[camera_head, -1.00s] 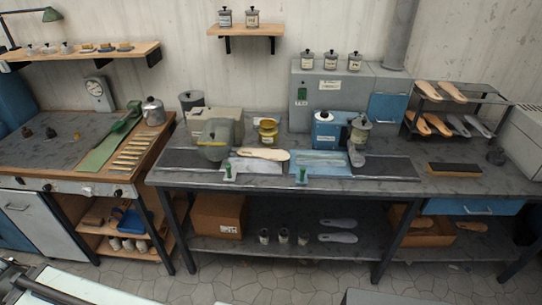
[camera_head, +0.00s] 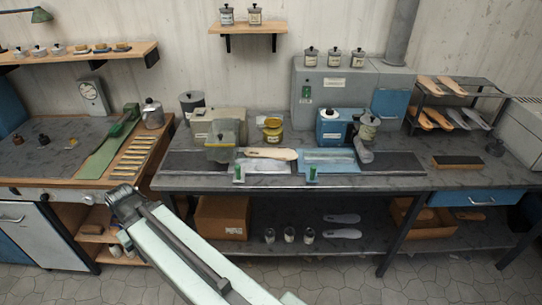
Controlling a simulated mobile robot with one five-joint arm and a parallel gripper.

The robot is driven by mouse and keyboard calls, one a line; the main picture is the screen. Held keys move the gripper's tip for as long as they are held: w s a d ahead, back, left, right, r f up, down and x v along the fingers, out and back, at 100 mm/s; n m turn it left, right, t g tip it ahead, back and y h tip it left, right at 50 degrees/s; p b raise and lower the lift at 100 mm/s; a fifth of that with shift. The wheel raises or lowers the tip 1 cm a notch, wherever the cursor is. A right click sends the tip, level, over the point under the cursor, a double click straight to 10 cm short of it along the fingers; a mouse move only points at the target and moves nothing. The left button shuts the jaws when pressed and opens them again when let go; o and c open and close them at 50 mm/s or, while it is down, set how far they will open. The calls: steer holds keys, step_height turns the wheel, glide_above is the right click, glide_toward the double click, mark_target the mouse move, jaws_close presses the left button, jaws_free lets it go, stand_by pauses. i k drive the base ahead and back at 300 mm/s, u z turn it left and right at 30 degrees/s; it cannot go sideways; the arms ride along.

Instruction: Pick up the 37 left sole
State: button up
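A pale sole (camera_head: 268,153) lies flat on the workbench, behind the left green-handled fixture. Two tan soles (camera_head: 452,86) lie on the upper tier of the rack at the right. Orange-tan soles (camera_head: 437,117) and grey soles (camera_head: 474,118) lie on its lower tier. Two grey soles (camera_head: 342,218) lie on the shelf under the bench. No size or left mark can be read, so I cannot tell which is the 37 left sole. My pale green arm reaches up from the bottom, left of centre. My gripper cannot be made out.
A cardboard box (camera_head: 222,217) and several small jars stand on the lower shelf. The tiled floor in front is open at the right.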

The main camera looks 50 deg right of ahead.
mark_target(279, 154)
steer(key=z, duration=0.1)
steer(key=i, duration=1)
steer(key=u, duration=0.05)
